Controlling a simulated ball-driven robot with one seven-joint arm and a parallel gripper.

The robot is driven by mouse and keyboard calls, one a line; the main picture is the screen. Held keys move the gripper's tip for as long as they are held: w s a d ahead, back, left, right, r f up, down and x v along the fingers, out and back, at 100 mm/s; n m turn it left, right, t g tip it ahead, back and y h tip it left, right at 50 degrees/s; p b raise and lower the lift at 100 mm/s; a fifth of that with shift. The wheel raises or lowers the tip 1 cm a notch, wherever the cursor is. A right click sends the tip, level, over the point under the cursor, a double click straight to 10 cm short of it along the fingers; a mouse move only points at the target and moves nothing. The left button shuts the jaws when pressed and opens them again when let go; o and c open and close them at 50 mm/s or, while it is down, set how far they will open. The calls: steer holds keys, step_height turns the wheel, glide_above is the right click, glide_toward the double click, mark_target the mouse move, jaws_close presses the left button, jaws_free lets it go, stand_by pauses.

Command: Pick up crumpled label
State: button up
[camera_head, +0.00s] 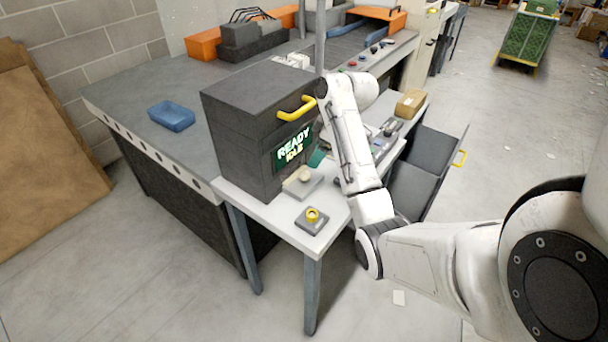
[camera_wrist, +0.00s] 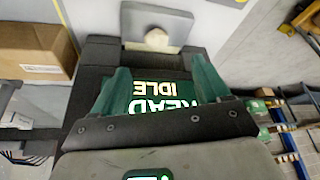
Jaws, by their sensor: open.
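A small beige lump, seemingly the crumpled label (camera_head: 304,174), lies on a grey plate (camera_head: 313,189) on the white table, at the foot of the dark machine. In the wrist view the label (camera_wrist: 157,38) sits on the plate (camera_wrist: 180,20) at top centre, beyond my fingertips. My gripper (camera_wrist: 160,68) is open, its two green fingers apart, with nothing between them touching. In the head view only a green bit of my gripper (camera_head: 318,157) shows beside the machine, just above and right of the label; my arm hides the rest.
The dark machine (camera_head: 245,130) with a lit "READY IDLE" screen (camera_head: 293,149) and yellow handle (camera_head: 297,109) stands close by my gripper. A yellow button on a grey base (camera_head: 312,223) is in front. A cardboard box (camera_head: 410,103) and open dark drawer (camera_head: 418,190) lie right.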

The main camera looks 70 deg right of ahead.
mark_target(305, 172)
steer(key=x, duration=0.5)
steer(key=shift+s+d+p, duration=0.15)
steer(key=shift+d+p, duration=0.15)
steer(key=shift+p+x, duration=0.7)
steer(key=shift+x, duration=2.05)
steer(key=shift+a+r, duration=0.1)
steer(key=c, duration=1.1)
